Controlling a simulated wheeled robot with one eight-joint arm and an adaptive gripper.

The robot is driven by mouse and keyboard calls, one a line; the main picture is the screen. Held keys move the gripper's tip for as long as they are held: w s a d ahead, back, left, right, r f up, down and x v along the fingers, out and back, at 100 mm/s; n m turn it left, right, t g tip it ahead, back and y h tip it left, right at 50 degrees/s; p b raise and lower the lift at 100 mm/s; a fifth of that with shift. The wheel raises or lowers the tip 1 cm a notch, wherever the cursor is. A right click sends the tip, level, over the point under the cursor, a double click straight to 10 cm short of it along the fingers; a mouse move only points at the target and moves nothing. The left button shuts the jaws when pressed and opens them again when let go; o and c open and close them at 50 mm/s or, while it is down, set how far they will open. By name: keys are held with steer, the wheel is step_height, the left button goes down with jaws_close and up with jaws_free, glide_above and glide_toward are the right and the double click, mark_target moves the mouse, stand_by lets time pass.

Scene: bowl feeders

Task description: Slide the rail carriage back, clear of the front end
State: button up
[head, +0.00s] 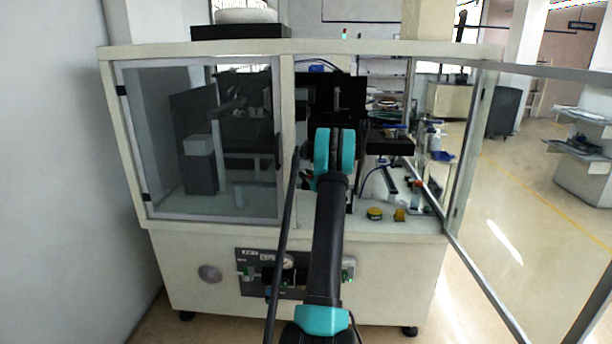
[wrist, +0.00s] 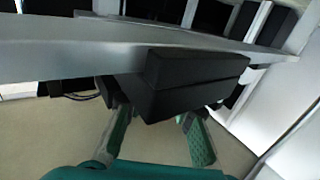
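In the head view, a slim metal rail (head: 428,192) runs inside the open right bay of the cabinet. A small orange-red part (head: 417,184) sits by it; I cannot tell for sure which part is the carriage. In the wrist view, my gripper (wrist: 155,115) has its two green fingers spread apart, with no object visibly clamped. A dark block (wrist: 195,84) on a grey metal bar (wrist: 60,48) lies across the view, close to the fingertips and partly hiding them. I cannot tell whether they touch. In the head view, my arm hides the gripper.
The cabinet's left glass door (head: 205,150) is closed. The right door frame (head: 480,270) stands open toward me. A yellow-topped round button (head: 374,213) and a small yellow piece (head: 399,214) are on the bay floor. A black box (head: 390,147) overhangs the bay.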

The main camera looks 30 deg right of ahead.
jaws_close()
steer(key=w+a, duration=0.2)
steer(key=a, duration=0.1)
steer(key=shift+a, duration=0.25)
steer(key=shift+o, duration=2.4)
jaws_free()
steer(key=shift+w, duration=0.1)
